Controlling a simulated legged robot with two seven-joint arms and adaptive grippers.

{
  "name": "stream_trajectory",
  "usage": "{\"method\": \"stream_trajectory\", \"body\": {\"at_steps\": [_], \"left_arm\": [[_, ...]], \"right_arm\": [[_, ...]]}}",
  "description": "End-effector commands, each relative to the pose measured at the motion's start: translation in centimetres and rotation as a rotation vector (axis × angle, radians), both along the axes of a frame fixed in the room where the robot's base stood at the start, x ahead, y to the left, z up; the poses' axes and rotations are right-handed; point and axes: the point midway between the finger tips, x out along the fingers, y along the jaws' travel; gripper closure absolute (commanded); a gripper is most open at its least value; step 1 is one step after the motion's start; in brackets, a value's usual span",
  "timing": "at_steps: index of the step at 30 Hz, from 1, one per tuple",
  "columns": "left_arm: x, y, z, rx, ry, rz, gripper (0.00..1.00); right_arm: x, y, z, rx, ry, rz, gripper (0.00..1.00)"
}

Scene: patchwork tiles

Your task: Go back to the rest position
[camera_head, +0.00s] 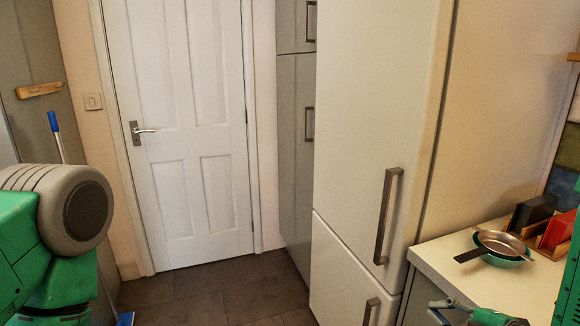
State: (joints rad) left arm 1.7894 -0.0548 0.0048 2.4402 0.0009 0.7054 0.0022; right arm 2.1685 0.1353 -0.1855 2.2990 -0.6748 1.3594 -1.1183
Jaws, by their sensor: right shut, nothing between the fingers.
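My right gripper (443,311) shows at the bottom edge, right of centre, in front of the counter's cabinet. Its visible fingers are shut and hold nothing. The rest of it is cut off by the frame. My left arm (40,235), green with a grey round joint, fills the lower left. Its gripper is not in view.
A white fridge (378,110) stands right of centre. On the right, a counter (440,238) holds a pan (501,242) on a teal bowl, beside a wooden rack (549,241). A white door (185,120) is closed. Open tiled floor (215,293) lies before it.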

Motion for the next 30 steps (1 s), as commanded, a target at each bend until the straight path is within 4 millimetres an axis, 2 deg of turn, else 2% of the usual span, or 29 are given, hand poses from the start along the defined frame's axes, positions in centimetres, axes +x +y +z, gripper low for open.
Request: {"method": "stream_trajectory", "body": {"at_steps": [1, 5, 7, 9, 12, 15, 18, 21, 30], "left_arm": [[0.0, 0.0, -0.2, 0.000, 0.001, 0.000, 1.00], [-0.1, 0.0, -0.6, 0.000, 0.001, 0.000, 1.00], [0.0, 0.0, -0.8, 0.000, 0.001, 0.000, 1.00], [-0.1, 0.0, -1.1, 0.000, 0.001, 0.000, 1.00], [0.0, 0.0, -1.5, 0.000, 0.001, 0.000, 1.00], [-0.1, 0.0, -1.7, 0.000, 0.001, 0.001, 1.00], [-0.1, 0.0, -1.9, 0.000, 0.001, 0.000, 1.00], [-0.1, 0.0, -1.9, 0.000, 0.001, 0.000, 1.00], [-0.1, 0.0, -1.9, 0.000, 0.001, 0.000, 1.00]], "right_arm": [[-0.9, 0.2, -2.0, 0.028, 0.083, -0.039, 1.00], [-3.9, 0.5, -7.4, 0.125, 0.332, -0.194, 1.00], [-6.8, 0.5, -11.1, 0.184, 0.503, -0.322, 1.00], [-10.5, 0.5, -14.7, 0.247, 0.685, -0.485, 1.00], [-16.3, 0.3, -18.8, 0.321, 0.910, -0.741, 1.00], [-21.5, 0.0, -21.3, 0.365, 1.068, -0.973, 1.00], [-25.2, -0.1, -22.5, 0.387, 1.161, -1.148, 1.00], [-27.2, -0.2, -23.0, 0.398, 1.204, -1.250, 1.00], [-27.7, -0.2, -23.1, 0.399, 1.213, -1.276, 1.00]]}}
